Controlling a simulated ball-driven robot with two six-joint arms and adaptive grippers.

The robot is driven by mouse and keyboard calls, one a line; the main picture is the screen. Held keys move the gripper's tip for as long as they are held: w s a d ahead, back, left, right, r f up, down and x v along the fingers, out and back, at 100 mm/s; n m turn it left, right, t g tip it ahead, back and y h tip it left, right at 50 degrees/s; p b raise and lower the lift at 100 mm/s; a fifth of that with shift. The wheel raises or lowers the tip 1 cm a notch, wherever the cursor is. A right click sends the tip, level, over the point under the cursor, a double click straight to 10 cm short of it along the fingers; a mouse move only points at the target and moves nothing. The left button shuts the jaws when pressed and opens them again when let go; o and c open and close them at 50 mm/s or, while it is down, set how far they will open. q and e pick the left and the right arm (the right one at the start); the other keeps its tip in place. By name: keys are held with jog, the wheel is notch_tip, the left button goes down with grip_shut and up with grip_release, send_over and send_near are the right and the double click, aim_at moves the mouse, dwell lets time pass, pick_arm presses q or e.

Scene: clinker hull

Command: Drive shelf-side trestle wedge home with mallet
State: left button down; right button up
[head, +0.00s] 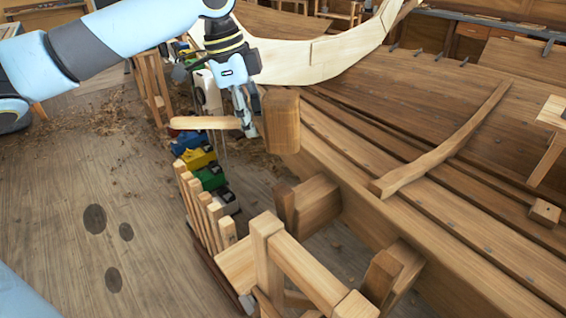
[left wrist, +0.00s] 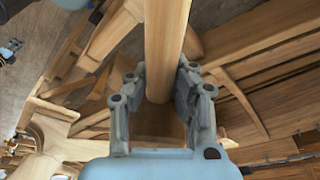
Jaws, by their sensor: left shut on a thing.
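My left gripper (head: 244,118) is shut on the handle of a wooden mallet (head: 282,122), whose handle (head: 200,122) points left and whose blocky head is at the right. In the left wrist view the fingers (left wrist: 160,88) close around the handle (left wrist: 166,45), with the mallet head (left wrist: 157,122) beyond. A pale trestle (head: 312,272) stands in the foreground. A small dark wedge-like piece (head: 284,204) sits against a block below the mallet, apart from it. Another (head: 381,276) is by the trestle's right side. I cannot tell which is the shelf-side wedge. My right gripper is out of view.
The planked hull (head: 400,215) fills the right side, with a loose curved timber (head: 445,145) lying on it. A slatted rack (head: 205,215) and a row of coloured items (head: 200,160) stand left of the trestle. The floor at left (head: 70,180) is mostly clear, with shavings farther back.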

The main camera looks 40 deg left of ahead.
pick_arm(q)
jog(key=shift+s+d+f, duration=0.1)
jog(key=shift+s+f, duration=0.05)
jog(key=shift+f, duration=0.2)
dwell(0.3)
jog(key=shift+s+p, duration=0.1)
jog(key=shift+p, duration=0.4)
